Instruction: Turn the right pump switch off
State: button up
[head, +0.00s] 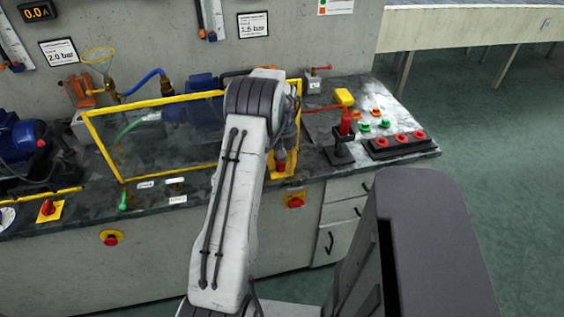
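The right pump switch shows as a yellow plate (288,171) near the front edge of the bench, right of the yellow-framed guard. A little red shows on it under my gripper, and most of its knob is hidden. My gripper (281,161) points down over this plate, largely behind my own arm. Its fingertips are at or just above the knob; I cannot tell whether they touch it. The fingers are too small and covered to show whether they are open or shut. A similar switch, a red knob on a yellow plate (49,209), sits at the far left.
A yellow-framed clear guard (150,101) stands left of my arm. Red-and-yellow buttons (294,201) (110,238) are on the cabinet front. A red-handled device on a black stand (340,152) and a black strip with red buttons (401,144) are on the right.

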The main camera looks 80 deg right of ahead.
jog(key=shift+o, duration=1.2)
jog(key=shift+r, duration=0.1)
notch_tip(320, 180, up, 12)
dwell(0.8)
